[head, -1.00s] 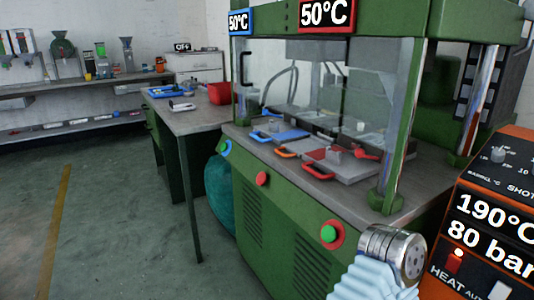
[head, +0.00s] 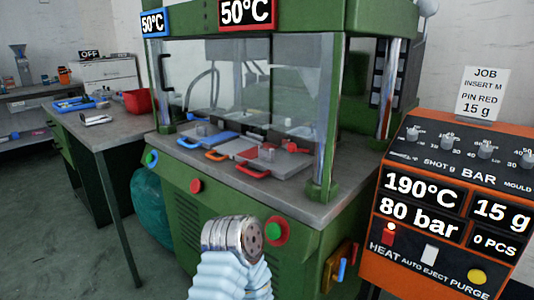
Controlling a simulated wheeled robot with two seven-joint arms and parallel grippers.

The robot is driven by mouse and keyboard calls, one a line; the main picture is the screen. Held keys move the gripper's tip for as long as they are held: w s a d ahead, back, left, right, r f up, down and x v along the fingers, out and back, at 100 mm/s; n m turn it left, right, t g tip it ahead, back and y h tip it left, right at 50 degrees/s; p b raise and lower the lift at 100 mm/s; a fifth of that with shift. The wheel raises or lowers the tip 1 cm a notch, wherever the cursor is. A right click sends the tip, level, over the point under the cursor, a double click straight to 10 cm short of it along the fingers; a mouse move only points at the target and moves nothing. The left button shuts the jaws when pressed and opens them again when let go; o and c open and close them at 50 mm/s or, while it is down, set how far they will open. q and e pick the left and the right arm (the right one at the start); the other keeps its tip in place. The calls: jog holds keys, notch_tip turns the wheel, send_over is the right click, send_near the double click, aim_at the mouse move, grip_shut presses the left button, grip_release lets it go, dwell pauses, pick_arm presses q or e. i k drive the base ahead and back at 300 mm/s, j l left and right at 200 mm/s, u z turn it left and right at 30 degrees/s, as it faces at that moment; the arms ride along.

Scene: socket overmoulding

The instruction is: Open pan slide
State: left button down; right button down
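The green press (head: 205,215) stands in the middle of the head view. Behind its clear front guard (head: 215,90), flat pans lie on the grey bed: a blue one (head: 208,138), one with an orange handle (head: 216,155), and a grey one (head: 285,160) with a red handle (head: 252,170). I cannot tell which part is the pan slide. A metal joint with a pale blue ribbed sleeve, part of my own arm, shows at the bottom centre in front of the press. Neither gripper is in view.
An orange control unit (head: 425,245) reading 190°C and 80 bar stands at the right, with a job card (head: 482,95) above it. A grey side table (head: 90,130) with a red bin (head: 138,102) is at the left. Open floor (head: 50,215) lies at the left.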

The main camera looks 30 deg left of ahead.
aim_at(228, 149)
jog(key=j+u, duration=0.25)
jog(key=u, duration=0.15)
jog(key=j+u, duration=0.45)
jog(key=u, duration=0.3)
